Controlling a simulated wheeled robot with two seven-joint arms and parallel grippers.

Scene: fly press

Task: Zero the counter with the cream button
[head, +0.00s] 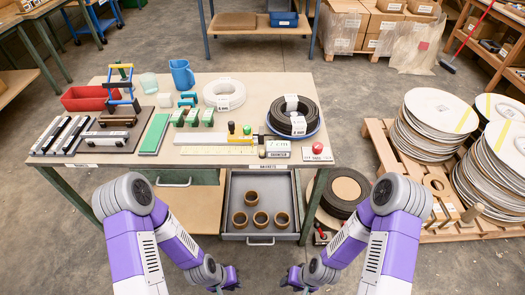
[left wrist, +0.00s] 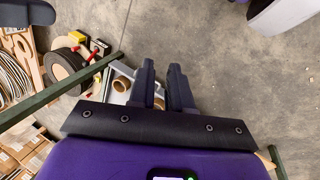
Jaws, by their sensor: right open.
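The counter (head: 277,145) stands at the front edge of the workbench and shows a light readout that appears to read 7 cm. Its cream button is too small to make out. My left gripper (head: 231,279) is low in front of the bench, near the open drawer and well apart from the counter. In the left wrist view its two dark fingers (left wrist: 163,75) have a gap with nothing held between them. My right gripper (head: 291,279) is open, also low in front of the bench and apart from the counter.
A box with a red button (head: 317,150) stands right of the counter. An open drawer (head: 260,220) with several brown rings juts out below. Disc stacks on a pallet (head: 380,140) stand at right.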

